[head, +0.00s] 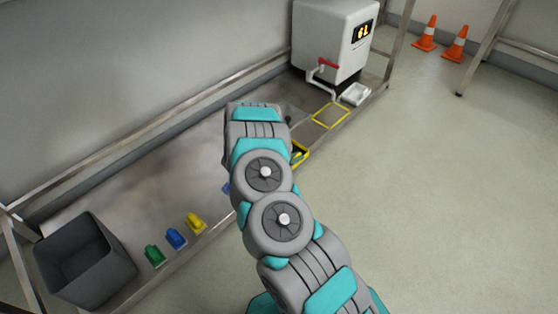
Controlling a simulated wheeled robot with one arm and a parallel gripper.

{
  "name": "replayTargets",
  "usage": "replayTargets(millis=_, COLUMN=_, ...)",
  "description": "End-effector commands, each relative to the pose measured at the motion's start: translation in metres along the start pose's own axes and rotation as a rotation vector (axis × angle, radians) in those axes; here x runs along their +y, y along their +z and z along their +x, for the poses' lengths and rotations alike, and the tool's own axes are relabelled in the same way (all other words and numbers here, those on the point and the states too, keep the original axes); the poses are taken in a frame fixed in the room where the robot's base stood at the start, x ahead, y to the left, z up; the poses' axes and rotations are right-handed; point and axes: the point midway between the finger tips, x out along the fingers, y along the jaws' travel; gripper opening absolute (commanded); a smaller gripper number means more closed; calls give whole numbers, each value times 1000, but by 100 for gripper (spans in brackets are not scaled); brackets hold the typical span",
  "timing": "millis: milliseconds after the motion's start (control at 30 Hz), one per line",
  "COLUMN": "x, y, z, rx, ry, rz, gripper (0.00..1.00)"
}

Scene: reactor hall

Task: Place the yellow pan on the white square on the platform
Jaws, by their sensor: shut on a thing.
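A yellow pan (301,153), with something dark and green inside, shows only in part on the right side of my arm, near the platform's front edge. My arm hides the rest of it. My arm reaches up over the platform (130,160), and its last links hide my gripper and whatever lies beneath. I cannot tell whether the pan touches my gripper. A yellow-outlined square (331,115) is marked on the platform below the dispenser's tap. I cannot make out a white square; part of the platform is hidden behind my arm.
A white dispenser (330,40) with a red-handled tap stands at the platform's far end, beside a small white dish (356,94). A grey bin (85,262) and green (154,256), blue (176,239) and yellow (196,223) items stand at the left. Cones (426,35) stand on open floor.

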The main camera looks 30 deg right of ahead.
Motion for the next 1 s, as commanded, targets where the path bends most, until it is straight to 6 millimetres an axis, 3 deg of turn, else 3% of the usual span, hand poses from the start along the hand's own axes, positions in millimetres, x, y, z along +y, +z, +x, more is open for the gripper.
replayTargets(millis=33, x=-15, y=2, z=-4, rx=7, ry=-7, rz=3, gripper=0)
replayTargets(millis=200, x=-48, y=10, z=-16, rx=5, ry=-7, rz=5, gripper=0)
replayTargets(millis=333, x=-61, y=14, z=-20, rx=4, ry=-3, rz=0, gripper=0)
replayTargets(millis=567, x=-66, y=20, z=-19, rx=4, ry=-1, rz=1, gripper=0)
replayTargets(millis=800, x=-64, y=46, z=-8, rx=3, ry=1, rz=-1, gripper=0)
replayTargets(millis=1000, x=-65, y=47, z=-8, rx=2, ry=-1, rz=1, gripper=0)
